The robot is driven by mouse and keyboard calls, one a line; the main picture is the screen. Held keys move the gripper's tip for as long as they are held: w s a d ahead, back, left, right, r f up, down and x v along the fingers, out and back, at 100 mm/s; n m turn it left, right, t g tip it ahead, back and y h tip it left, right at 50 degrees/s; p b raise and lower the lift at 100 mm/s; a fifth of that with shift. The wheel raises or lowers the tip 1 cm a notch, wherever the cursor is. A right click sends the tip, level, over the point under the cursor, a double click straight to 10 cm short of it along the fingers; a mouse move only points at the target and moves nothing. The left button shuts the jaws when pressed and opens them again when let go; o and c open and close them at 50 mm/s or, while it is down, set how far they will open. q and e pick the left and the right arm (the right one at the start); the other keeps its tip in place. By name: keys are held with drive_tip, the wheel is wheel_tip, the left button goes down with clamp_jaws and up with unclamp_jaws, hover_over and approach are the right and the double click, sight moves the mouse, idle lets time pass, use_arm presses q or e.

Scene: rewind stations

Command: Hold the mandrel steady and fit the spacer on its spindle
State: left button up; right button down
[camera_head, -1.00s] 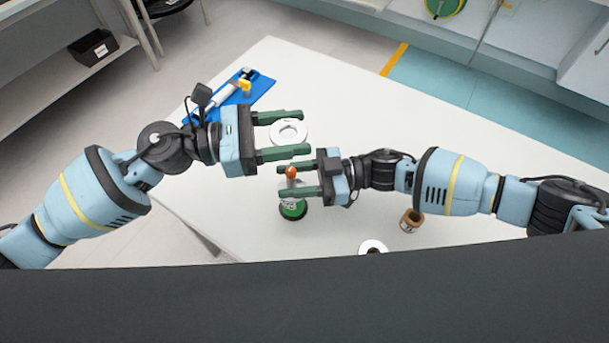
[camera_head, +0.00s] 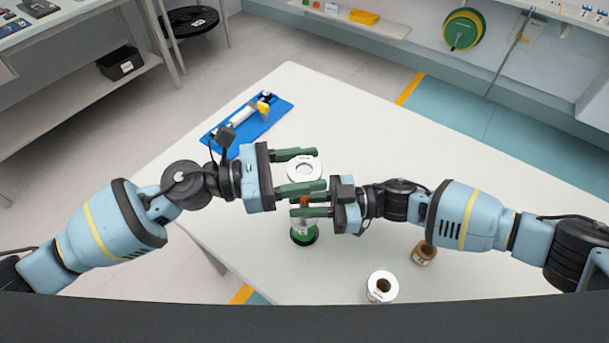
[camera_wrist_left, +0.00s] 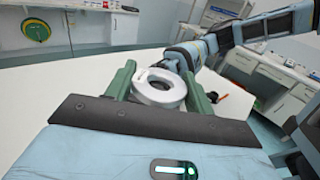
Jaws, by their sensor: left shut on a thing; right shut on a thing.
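The spacer, a white ring (camera_head: 291,170), is gripped between the green fingers of my left gripper (camera_head: 310,171). It also shows in the left wrist view (camera_wrist_left: 160,100), its hole clear between the fingers. The mandrel (camera_head: 304,237) stands on the table with a green base and an orange-brown spindle tip. My right gripper (camera_head: 294,206) is shut on its upper part, and its fingers hide much of the shaft. In the head view the spacer appears just beyond the spindle tip, apart from it. Its height above the tip is hard to judge.
A white flanged spool (camera_head: 382,287) and a brown roll (camera_head: 424,253) sit on the table (camera_head: 450,210) at the front right. A blue mat (camera_head: 251,130) with tools lies at the far left.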

sight(305, 198)
use_arm(q)
drive_tip(key=shift+f, duration=0.25)
drive_tip(key=shift+f, duration=2.9)
drive_tip(key=shift+f, duration=1.8)
drive_tip(key=shift+r, duration=0.2)
drive_tip(key=shift+r, duration=1.2)
drive_tip(key=shift+f, duration=0.75)
idle(0.9)
